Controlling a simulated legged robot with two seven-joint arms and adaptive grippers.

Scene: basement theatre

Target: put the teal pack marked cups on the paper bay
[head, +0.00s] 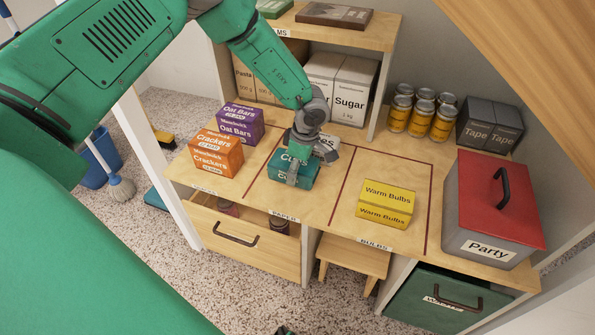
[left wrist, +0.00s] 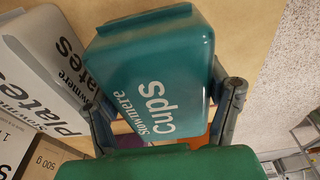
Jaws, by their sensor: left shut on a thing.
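The teal pack marked cups (head: 284,172) is in my left gripper (head: 297,168), over the bay labelled PAPER (head: 290,205). In the left wrist view the teal pack (left wrist: 155,65) lies between the two fingers of the left gripper (left wrist: 160,95), its cups label facing the camera. The paper bay is a strip of wooden worktop between dark red lines. I cannot tell whether the pack touches the wood. A pale plates pack (head: 326,147) stands just behind it, partly hidden by the gripper; it also shows in the left wrist view (left wrist: 45,65).
Orange crackers (head: 216,155) and purple oat bars (head: 240,123) stand left of the paper bay. A yellow Warm Bulbs pack (head: 385,204) sits in the bay to the right. A red-lidded Party box (head: 495,210) is farther right. Cans (head: 419,117) and a shelf (head: 392,30) stand behind. The paper bay's front is clear.

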